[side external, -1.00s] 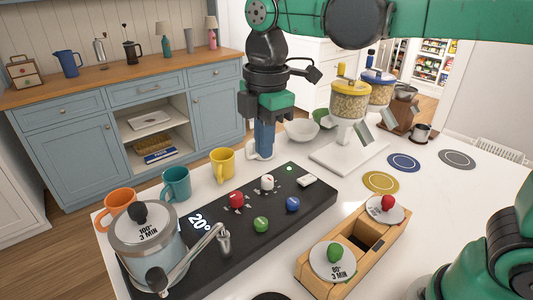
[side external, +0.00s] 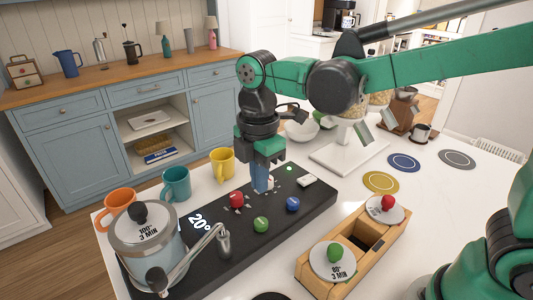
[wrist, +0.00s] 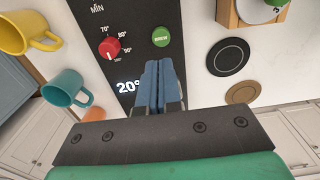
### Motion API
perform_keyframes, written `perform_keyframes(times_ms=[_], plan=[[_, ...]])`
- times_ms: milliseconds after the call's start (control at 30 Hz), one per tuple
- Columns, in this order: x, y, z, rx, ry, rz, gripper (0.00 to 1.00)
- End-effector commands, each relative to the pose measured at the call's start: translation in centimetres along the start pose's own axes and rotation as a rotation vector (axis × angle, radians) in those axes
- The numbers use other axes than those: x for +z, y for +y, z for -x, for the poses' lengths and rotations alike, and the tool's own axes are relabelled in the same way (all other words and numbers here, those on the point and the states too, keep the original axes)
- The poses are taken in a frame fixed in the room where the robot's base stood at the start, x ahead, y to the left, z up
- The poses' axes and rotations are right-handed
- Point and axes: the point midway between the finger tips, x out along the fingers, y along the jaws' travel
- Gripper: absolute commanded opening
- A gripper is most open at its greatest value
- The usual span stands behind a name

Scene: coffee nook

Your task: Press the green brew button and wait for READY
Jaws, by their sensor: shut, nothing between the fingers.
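The green brew button (side external: 261,224) is on the black control panel (side external: 318,207), in its middle, and is labelled BREW in the wrist view (wrist: 161,36). My gripper (side external: 262,191) is shut and empty, with blue fingers pointing down over the panel behind the button. In the wrist view my fingertips (wrist: 160,63) appear just short of the button, apart from it in the picture. The display (side external: 200,222) reads 20° and also shows in the wrist view (wrist: 128,86). No READY is visible.
A red dial (side external: 236,200) and a blue button (side external: 293,204) flank the button. A kettle (side external: 150,248) stands at the panel's left end. A wooden box (side external: 375,247) with lids is right. Orange (side external: 119,200), teal (side external: 176,184) and yellow mugs (side external: 222,163) line the back.

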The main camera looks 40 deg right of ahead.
Motion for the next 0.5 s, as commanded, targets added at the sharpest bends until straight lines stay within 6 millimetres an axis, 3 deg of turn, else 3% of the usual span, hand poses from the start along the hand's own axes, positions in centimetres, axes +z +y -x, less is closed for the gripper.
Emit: perform_keyframes(times_ms=[200,500], plan=[[0.0,0.0,-4.0,0.000,0.000,0.000,0.00],[0.0,0.0,-7.1,0.001,0.002,0.000,0.00]])
